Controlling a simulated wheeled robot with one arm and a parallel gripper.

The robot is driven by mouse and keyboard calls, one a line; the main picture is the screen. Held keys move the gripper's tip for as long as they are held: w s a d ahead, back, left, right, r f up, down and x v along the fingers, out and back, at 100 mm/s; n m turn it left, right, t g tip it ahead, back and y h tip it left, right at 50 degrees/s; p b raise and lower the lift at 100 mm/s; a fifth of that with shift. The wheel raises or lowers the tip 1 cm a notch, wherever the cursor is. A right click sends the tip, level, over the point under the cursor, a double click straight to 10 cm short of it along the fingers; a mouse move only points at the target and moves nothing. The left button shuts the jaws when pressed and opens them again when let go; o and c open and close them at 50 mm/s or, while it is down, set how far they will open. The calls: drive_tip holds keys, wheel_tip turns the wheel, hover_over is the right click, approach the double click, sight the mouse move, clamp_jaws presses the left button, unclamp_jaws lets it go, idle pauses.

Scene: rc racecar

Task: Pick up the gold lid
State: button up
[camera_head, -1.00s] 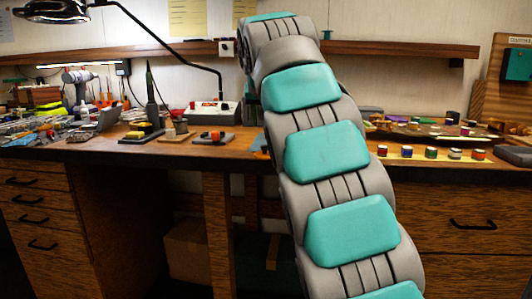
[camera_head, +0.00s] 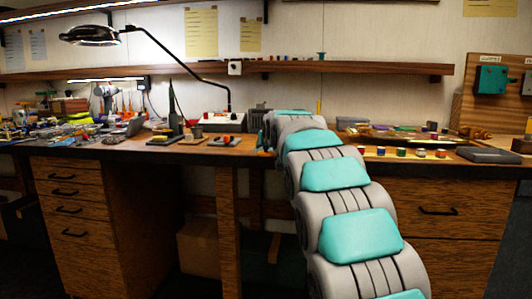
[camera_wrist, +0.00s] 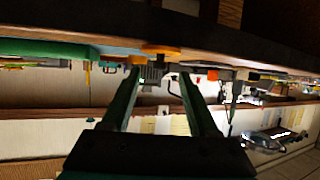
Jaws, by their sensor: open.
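The wrist view is upside down, with the desk at the top. A flat gold-orange round piece (camera_wrist: 161,50), which looks like the gold lid, is on the desk there, just beyond and between my fingertips. My gripper (camera_wrist: 161,67) is open, with its two dark green fingers apart on either side of a small grey object behind them. I cannot tell how far the fingertips are from the gold piece. In the head view my arm hides my gripper, and I cannot make out the gold lid.
The wooden desk (camera_head: 235,151) runs across the head view. A row of small paint jars (camera_head: 401,152) stands at right, near a dark grey slab (camera_head: 488,156). A desk lamp (camera_head: 90,36) and a tool clutter are at left. A shelf (camera_head: 370,69) crosses the wall.

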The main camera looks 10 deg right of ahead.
sight(266, 148)
drive_tip(key=shift+p+x, duration=0.6)
drive_tip(key=shift+x, duration=2.15)
drive_tip(key=shift+s+f, duration=0.1)
drive_tip(key=shift+f, duration=0.1)
clamp_jaws()
